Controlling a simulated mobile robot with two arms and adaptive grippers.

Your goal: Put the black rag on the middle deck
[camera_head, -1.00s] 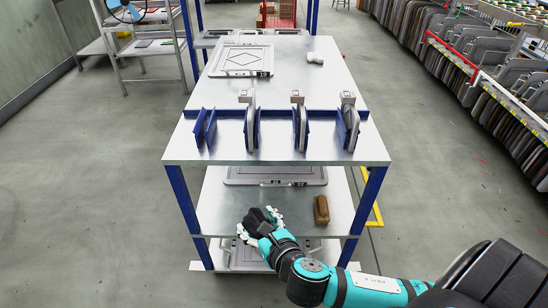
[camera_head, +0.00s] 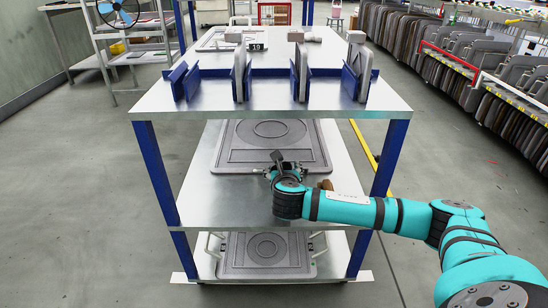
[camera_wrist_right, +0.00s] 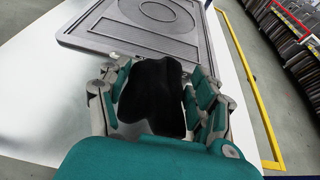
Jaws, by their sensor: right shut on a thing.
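The black rag (camera_wrist_right: 155,95) is held between the fingers of my right gripper (camera_wrist_right: 158,100) in the right wrist view. In the head view my right gripper (camera_head: 278,172) is over the middle deck (camera_head: 225,205), at the front edge of the grey panel with a round pattern (camera_head: 270,148). The rag is mostly hidden by the gripper there. I cannot tell whether the rag touches the deck. My left gripper is not in view.
The top deck (camera_head: 270,100) with blue slotted holders overhangs the back. Another grey panel (camera_head: 266,252) lies on the bottom deck. The middle deck's left front is clear.

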